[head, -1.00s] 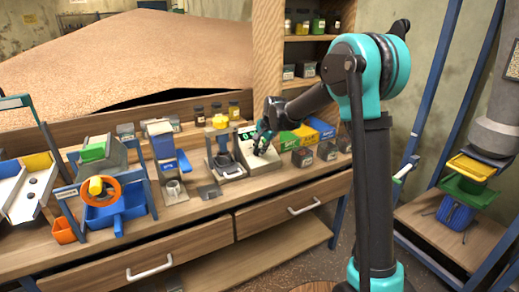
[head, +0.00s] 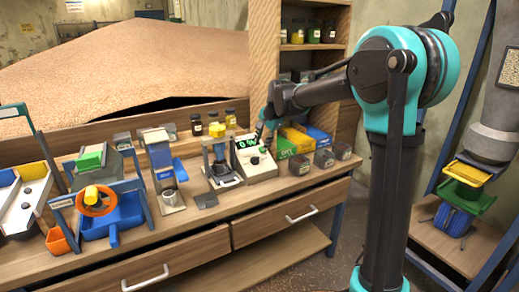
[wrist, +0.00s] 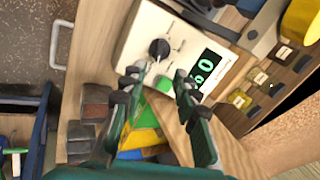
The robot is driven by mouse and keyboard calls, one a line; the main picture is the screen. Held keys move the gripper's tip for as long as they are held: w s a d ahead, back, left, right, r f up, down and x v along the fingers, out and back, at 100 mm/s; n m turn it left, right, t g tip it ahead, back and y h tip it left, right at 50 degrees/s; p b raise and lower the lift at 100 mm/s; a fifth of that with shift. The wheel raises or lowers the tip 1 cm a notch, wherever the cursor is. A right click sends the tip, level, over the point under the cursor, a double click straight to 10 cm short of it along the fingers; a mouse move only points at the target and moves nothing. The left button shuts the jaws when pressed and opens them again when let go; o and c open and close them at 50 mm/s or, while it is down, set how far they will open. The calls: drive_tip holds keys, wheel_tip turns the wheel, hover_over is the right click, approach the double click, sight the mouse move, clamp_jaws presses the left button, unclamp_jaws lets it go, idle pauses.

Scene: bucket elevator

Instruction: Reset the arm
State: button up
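My teal and dark-grey arm (head: 400,100) reaches left over the workbench (head: 200,235). My gripper shows in the wrist view (wrist: 157,80) with its two fingers apart and nothing between the tips. The wrist view shows this device (wrist: 140,40) with a black knob (wrist: 159,49) just beyond the fingertips. They look apart from the knob.
Green, yellow and blue boxes (head: 299,138) stand right of the device, with dark small bins (head: 324,158) in front. Left are a press-like stand (head: 221,160) and a blue tray (head: 115,213). Jars (head: 214,118) line the back. A grain heap (head: 150,60) lies behind.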

drive_tip(key=shift+s+d+r, duration=0.2)
drive_tip(key=shift+s+r, duration=0.1)
drive_tip(key=shift+r, duration=0.35)
drive_tip(key=s+d+f+n+h, duration=0.1)
drive_tip(key=s+d+f+n, duration=0.1)
drive_tip(key=s+d+f, duration=0.4)
drive_tip(key=s+d+f+n+h, duration=0.1)
drive_tip(key=s+d+f+n, duration=0.2)
drive_tip(key=s+d+f, duration=0.3)
drive_tip(key=s+d+f+n+h, duration=0.1)
drive_tip(key=s+d+f+n, duration=0.2)
drive_tip(key=s+d+f, duration=0.4)
drive_tip(key=s+d, duration=0.3)
drive_tip(key=s, duration=0.4)
drive_tip(key=s+d, duration=0.3)
drive_tip(key=s, duration=0.4)
drive_tip(key=shift+s+d, duration=0.3)
drive_tip(key=shift+s, duration=0.05)
drive_tip(key=shift+o, duration=0.3)
